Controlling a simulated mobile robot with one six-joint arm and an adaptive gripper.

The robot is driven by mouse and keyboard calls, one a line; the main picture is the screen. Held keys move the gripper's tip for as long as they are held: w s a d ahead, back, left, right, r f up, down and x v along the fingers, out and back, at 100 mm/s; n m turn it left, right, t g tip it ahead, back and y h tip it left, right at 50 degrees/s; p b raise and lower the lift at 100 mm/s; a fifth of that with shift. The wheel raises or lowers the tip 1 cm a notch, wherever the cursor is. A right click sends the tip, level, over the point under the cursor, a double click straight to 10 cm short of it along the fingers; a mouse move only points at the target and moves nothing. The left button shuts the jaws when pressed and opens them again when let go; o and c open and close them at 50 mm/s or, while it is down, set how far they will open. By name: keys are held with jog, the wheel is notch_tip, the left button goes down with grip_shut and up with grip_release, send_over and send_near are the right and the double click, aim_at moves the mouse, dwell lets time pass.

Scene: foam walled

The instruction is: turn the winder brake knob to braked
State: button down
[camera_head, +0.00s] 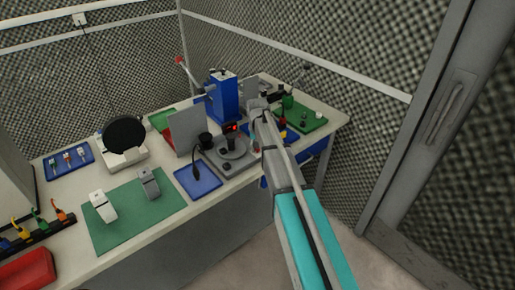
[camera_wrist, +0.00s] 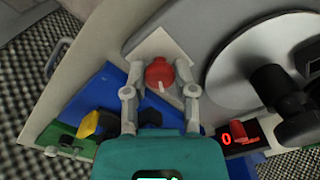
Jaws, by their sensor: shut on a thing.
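The red knob (camera_wrist: 159,73) sits on a pale square plate (camera_wrist: 150,45) on the machine's grey face in the wrist view. A small white mark shows on the knob's lower side. My gripper (camera_wrist: 160,82) has a finger at each side of the knob and is shut on it. In the head view my gripper (camera_head: 258,108) reaches over the bench beside the grey machine (camera_head: 232,152), and the knob cannot be made out there. I cannot read any label for the knob's positions.
A large grey disc (camera_wrist: 262,60) and a red display reading 0 (camera_wrist: 233,133) are close right of my gripper. A blue mat (camera_wrist: 95,100) lies at left. On the bench, a blue block-like device (camera_head: 222,97) stands behind, and a green mat (camera_head: 130,215) lies at left.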

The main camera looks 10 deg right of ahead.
jog(key=shift+s+m, duration=0.15)
jog(key=shift+m, duration=1.05)
jog(key=shift+c, duration=2)
grip_release()
jog(key=shift+n, duration=0.4)
